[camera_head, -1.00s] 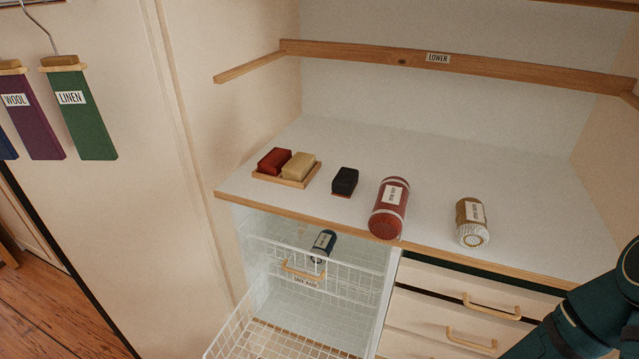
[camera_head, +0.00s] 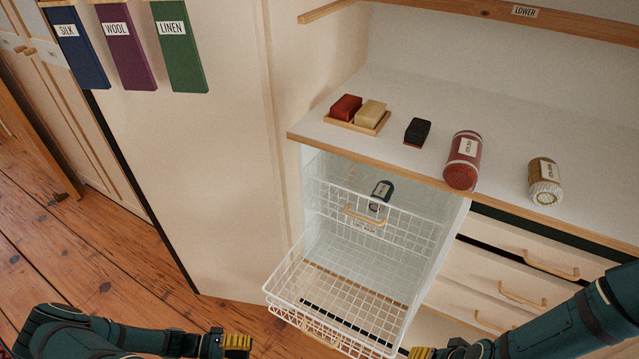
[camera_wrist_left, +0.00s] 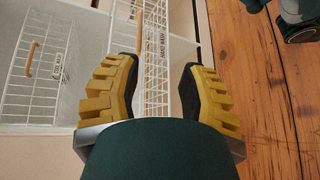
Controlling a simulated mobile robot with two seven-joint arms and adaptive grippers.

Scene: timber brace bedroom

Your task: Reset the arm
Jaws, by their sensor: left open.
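My left gripper (camera_head: 237,345) is at the bottom edge of the head view, left of the pulled-out lower wire basket (camera_head: 282,289). In the left wrist view my left gripper (camera_wrist_left: 160,90) has its two yellow-padded fingers spread apart with nothing between them. The wire baskets show beyond and to the left of the fingers there. My right arm comes in from the right of the head view. My right gripper (camera_head: 421,352) is low at the bottom edge, right of the basket. Only a yellow tip of it shows, so its opening is hidden.
The counter (camera_head: 476,97) holds a soap tray (camera_head: 383,127), a black block (camera_head: 417,132), a red canister (camera_head: 463,160) and a brown canister (camera_head: 545,181). A dark bottle (camera_head: 381,194) lies in the upper basket. Hanging tags (camera_head: 181,48) are upper left. Wooden floor (camera_head: 110,250) is open at left.

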